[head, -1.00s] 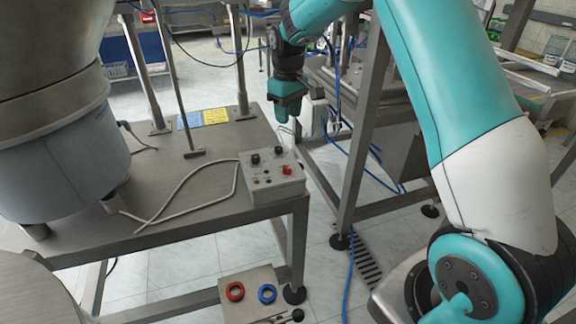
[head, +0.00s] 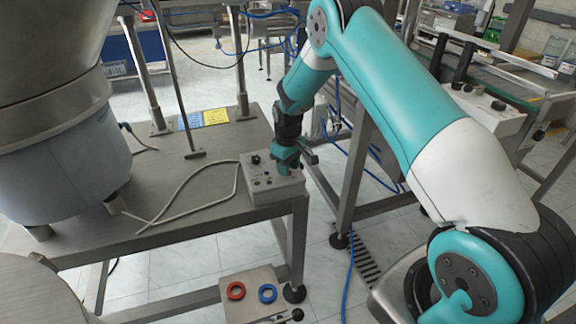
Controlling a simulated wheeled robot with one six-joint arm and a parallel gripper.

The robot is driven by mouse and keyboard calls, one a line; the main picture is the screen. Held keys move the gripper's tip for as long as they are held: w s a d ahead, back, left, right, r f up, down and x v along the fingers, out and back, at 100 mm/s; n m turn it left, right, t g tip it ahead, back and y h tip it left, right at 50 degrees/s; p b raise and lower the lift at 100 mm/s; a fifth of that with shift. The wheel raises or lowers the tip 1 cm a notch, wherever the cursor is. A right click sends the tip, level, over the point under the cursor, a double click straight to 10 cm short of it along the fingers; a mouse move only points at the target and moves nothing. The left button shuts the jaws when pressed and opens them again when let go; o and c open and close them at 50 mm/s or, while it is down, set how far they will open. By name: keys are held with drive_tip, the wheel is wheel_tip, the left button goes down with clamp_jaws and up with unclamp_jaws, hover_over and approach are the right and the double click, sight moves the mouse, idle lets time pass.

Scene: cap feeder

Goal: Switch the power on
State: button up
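A light grey control box (head: 262,190) with black knobs and small buttons sits at the near right corner of the steel table. One black knob (head: 256,159) shows at its far left.
A large steel feeder bowl (head: 62,150) stands on the table (head: 165,222) at the left. A grey cable (head: 190,185) runs to the box. Blue and yellow labels (head: 215,117) lie behind.

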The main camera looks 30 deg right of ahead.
drive_tip(key=shift+f, duration=0.15)
clamp_jaws()
drive_tip(key=shift+m, duration=0.4)
drive_tip(key=m+b, duration=0.1)
drive_tip(key=m, duration=0.4)
drive_tip(key=shift+a+m, duration=0.1)
drive_tip(key=shift+m, duration=0.2)
drive_tip(key=m, duration=0.5)
drive_tip(key=shift+a+m, duration=0.1)
drive_tip(key=shift+m, duration=0.2)
drive_tip(key=shift+w, duration=0.1)
unclamp_jaws()
